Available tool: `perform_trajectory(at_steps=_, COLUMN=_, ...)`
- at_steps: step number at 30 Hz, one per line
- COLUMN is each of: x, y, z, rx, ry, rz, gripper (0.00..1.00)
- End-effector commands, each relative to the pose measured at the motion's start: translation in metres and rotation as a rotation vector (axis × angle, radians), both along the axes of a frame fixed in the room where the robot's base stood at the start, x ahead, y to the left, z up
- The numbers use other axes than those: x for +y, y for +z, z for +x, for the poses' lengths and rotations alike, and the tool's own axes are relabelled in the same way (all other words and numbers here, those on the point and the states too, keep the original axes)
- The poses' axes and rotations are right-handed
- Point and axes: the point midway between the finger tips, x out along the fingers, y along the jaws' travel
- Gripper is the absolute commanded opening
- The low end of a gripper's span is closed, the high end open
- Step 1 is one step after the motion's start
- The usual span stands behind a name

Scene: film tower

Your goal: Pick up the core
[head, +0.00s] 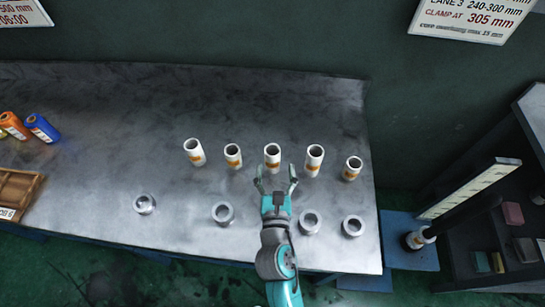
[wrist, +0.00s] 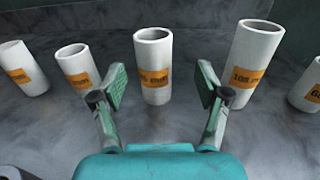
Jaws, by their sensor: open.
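Several white hollow cores with orange labels stand upright in a row on the grey metal table (head: 110,110). The middle core (head: 272,157) is straight ahead of my gripper (head: 276,182). In the wrist view this core (wrist: 153,62) stands beyond and between the open fingers (wrist: 161,88), and its label is only partly readable. My gripper is open and empty, and the core looks apart from both fingers.
Silver metal rings (head: 222,213) stand along the table's front, on both sides of my arm. Orange and blue spools (head: 42,128) and a wooden tray (head: 22,184) are at the left. A dark shelf unit (head: 490,235) stands right of the table. The table's back left is clear.

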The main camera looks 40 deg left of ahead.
Motion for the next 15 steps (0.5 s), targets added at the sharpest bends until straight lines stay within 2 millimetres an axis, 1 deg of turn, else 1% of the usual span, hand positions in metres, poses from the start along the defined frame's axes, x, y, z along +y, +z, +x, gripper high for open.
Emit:
perform_trajectory(at_steps=4, x=0.009, y=0.001, z=0.007, rx=0.0, ry=0.0, rz=0.0, gripper=0.75)
perform_trajectory(at_steps=9, x=0.027, y=0.004, z=0.022, rx=0.0, ry=0.0, rz=0.001, gripper=0.75)
perform_trajectory(at_steps=12, x=0.034, y=0.003, z=0.031, rx=0.0, ry=-0.001, rz=0.0, gripper=0.75)
perform_trajectory(at_steps=15, x=0.038, y=0.003, z=0.036, rx=0.0, ry=0.0, rz=0.0, gripper=0.75)
